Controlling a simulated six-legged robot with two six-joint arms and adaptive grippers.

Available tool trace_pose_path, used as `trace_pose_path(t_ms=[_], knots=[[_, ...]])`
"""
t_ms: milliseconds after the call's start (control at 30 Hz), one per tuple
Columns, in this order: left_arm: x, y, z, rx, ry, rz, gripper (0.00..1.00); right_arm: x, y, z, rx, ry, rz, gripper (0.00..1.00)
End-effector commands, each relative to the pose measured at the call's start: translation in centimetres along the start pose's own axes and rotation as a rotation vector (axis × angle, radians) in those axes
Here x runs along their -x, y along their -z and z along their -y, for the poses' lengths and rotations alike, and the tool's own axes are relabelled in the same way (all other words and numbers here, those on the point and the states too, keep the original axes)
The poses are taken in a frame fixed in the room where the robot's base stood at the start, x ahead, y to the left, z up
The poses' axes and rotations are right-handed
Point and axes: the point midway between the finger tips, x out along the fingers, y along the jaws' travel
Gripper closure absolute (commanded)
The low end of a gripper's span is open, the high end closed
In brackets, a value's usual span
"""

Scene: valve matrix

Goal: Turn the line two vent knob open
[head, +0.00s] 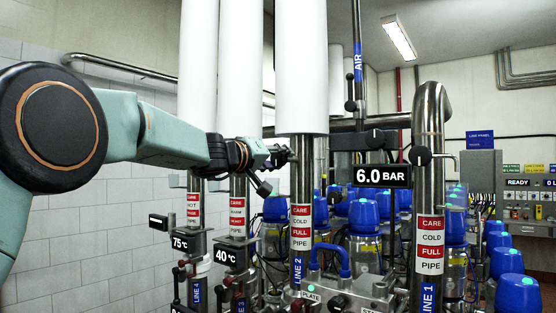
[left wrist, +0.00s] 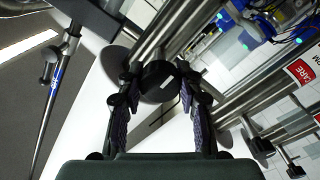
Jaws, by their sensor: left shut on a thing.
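The line two pipe (head: 302,178) is a steel pipe with a white jacket above and red and white "CARE COLD FULL PIPE" labels, with "LINE 2" in blue lower down. My left gripper (head: 280,156) reaches in from the left at the pipe, just below the white jacket. In the left wrist view a round black knob (left wrist: 158,83) sits between its two fingers, which are shut on it. In the head view the gripper mostly hides the knob. My right gripper is in neither view.
The line one pipe (head: 430,190) stands to the right, with a "6.0 BAR" display (head: 382,176) beside it. Two other labelled pipes stand left of line two. Several blue-capped valves (head: 364,215) crowd below. A control panel (head: 525,202) stands far right.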

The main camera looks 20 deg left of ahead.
Motion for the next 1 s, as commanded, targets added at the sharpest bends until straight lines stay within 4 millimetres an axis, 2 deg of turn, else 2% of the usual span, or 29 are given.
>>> trace_pose_path(t_ms=[267,600,1000], knots=[[0.1,0.1,0.1,0.15,0.0,-0.006,0.96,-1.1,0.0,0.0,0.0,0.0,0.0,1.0],[0.1,0.1,0.1,0.464,-0.001,-0.005,0.96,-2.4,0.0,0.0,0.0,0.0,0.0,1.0],[0.1,0.1,0.1,0.845,-0.001,-0.005,0.96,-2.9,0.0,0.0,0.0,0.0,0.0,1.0]])
